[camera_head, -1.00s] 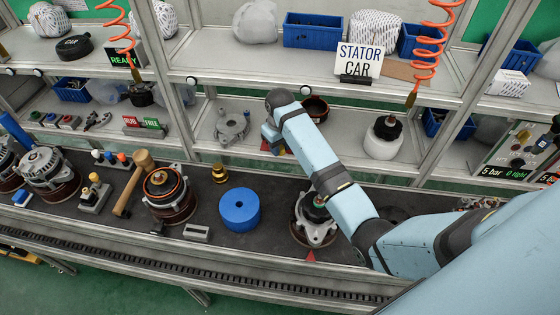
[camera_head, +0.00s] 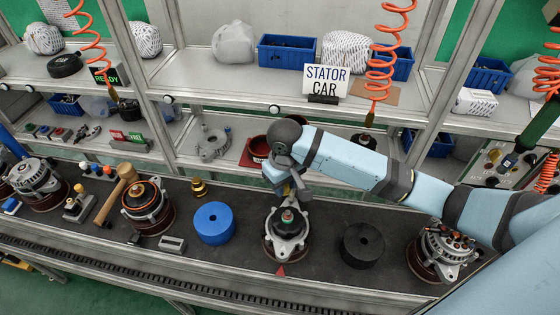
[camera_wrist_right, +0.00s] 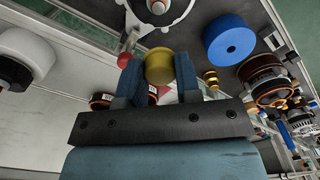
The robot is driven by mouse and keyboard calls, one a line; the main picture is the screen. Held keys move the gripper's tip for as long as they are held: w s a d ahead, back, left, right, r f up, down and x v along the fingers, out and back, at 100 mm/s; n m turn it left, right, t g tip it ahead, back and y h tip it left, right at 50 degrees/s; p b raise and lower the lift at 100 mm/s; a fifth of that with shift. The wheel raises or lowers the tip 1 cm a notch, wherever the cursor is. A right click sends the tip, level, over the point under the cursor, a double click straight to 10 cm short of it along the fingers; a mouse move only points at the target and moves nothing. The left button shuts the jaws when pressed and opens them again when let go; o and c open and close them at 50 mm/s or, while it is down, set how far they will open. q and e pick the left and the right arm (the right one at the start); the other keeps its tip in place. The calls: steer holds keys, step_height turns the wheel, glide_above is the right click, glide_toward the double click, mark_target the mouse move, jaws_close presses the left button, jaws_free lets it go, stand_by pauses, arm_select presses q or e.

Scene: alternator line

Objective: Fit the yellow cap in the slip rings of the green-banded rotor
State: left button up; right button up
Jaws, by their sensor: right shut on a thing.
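My right gripper (camera_head: 288,190) is above and just behind the silver housing on the bench. In the right wrist view its two fingers are shut on the round yellow cap (camera_wrist_right: 159,66). The cap cannot be made out in the head view. The silver housing (camera_head: 287,241) stands on a dark red base, with the upright rotor end (camera_head: 288,217) at its centre showing green and a reddish tip. The housing also shows at the top edge of the right wrist view (camera_wrist_right: 160,10), apart from the cap. My left gripper is not in view.
A blue disc (camera_head: 214,223) stands left of the housing and a black disc (camera_head: 362,246) to its right. Another alternator (camera_head: 443,251) is further right. Left are a copper-wound unit (camera_head: 147,204) and a mallet (camera_head: 117,194). The shelf with the STATOR CAR sign (camera_head: 326,80) is behind.

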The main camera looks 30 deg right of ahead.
steer(key=shift+s+f, duration=0.25)
steer(key=shift+s, duration=0.75)
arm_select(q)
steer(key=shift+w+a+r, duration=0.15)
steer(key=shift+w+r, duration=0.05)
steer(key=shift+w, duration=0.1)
arm_select(e)
steer(key=shift+f, duration=1.15)
steer(key=shift+f+b, duration=0.5)
steer(key=shift+f, duration=1.25)
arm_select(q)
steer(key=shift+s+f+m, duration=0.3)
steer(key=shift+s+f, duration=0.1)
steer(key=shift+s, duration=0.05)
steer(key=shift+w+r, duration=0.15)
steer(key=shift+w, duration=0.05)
arm_select(e)
steer(key=shift+d, duration=0.1)
